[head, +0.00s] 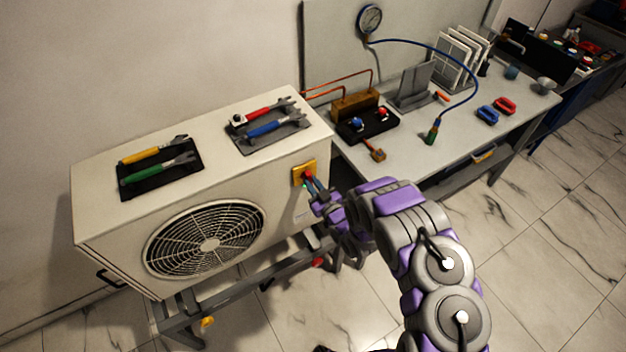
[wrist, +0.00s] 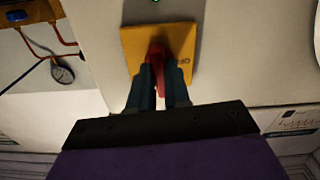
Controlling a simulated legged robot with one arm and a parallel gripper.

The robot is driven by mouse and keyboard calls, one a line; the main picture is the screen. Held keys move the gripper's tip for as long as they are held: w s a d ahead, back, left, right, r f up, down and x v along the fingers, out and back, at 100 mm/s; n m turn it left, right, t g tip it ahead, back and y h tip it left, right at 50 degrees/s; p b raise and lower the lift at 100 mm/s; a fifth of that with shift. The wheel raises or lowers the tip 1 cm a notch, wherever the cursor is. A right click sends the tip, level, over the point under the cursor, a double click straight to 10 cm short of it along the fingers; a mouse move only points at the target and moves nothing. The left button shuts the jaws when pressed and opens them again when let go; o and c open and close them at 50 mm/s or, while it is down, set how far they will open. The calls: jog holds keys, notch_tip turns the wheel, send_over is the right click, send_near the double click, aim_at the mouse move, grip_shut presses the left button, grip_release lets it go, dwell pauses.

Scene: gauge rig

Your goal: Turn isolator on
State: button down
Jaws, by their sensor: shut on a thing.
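The isolator is a yellow plate (head: 298,175) with a red handle (head: 309,174) on the front of the white outdoor unit (head: 130,245), near its right edge. In the wrist view the yellow plate (wrist: 183,38) fills the upper middle, and the red handle (wrist: 157,54) sits between my fingers. My gripper (wrist: 160,80) is shut on the red handle. In the head view my gripper (head: 314,184) reaches the plate from the right. A small green light (wrist: 155,1) shows at the top edge of the wrist view. Part of the plate's lettering is hidden by the fingers.
Tools lie on two dark trays (head: 125,187) (head: 290,138) on top of the unit. Tiled floor (head: 545,220) is open at right.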

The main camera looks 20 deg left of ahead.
jog(key=shift+m+p, duration=0.45)
jog(key=shift+m, duration=0.15)
jog(key=c, duration=1.1)
grip_release()
jog(key=shift+a, duration=0.15)
jog(key=shift+p+v, duration=2.35)
jog(key=shift+v, duration=6.25)
